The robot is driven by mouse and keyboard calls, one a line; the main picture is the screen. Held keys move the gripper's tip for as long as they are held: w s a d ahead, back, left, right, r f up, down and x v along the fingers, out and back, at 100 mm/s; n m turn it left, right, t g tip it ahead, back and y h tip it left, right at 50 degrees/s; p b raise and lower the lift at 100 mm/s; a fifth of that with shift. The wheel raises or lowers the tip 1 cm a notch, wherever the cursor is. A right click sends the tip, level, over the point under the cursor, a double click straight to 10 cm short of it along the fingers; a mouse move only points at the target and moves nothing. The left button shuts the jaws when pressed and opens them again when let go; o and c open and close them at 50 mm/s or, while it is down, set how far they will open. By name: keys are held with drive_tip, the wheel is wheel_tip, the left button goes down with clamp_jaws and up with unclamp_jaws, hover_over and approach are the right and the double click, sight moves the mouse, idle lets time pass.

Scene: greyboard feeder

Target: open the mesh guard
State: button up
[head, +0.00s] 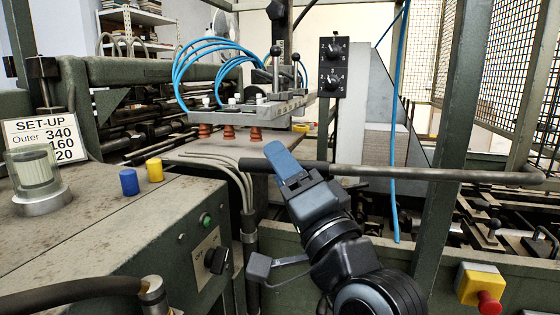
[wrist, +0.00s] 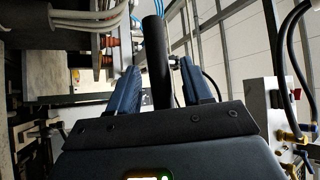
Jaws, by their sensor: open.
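The mesh guard (head: 500,65) is a wire panel in a grey-green frame at the upper right of the head view. A long horizontal grey bar (head: 430,174) runs left from near the guard's lower frame and ends in a black sleeve (head: 252,163). My gripper (head: 280,158) is at the sleeve, its blue fingers pointing up and left. In the wrist view the black sleeve (wrist: 154,50) stands between the two open fingers (wrist: 157,72), with a visible gap on the right side. Contact on the left side cannot be told.
Blue hoses (head: 215,58) and a suction head (head: 250,108) are behind my gripper. A control box (head: 333,67) hangs above the bar. A green cabinet (head: 90,235) with blue and yellow caps stands left. A red stop button (head: 488,302) is at lower right.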

drive_tip(key=shift+w+a+r, duration=0.15)
drive_tip(key=shift+w, duration=0.25)
clamp_jaws()
idle(0.4)
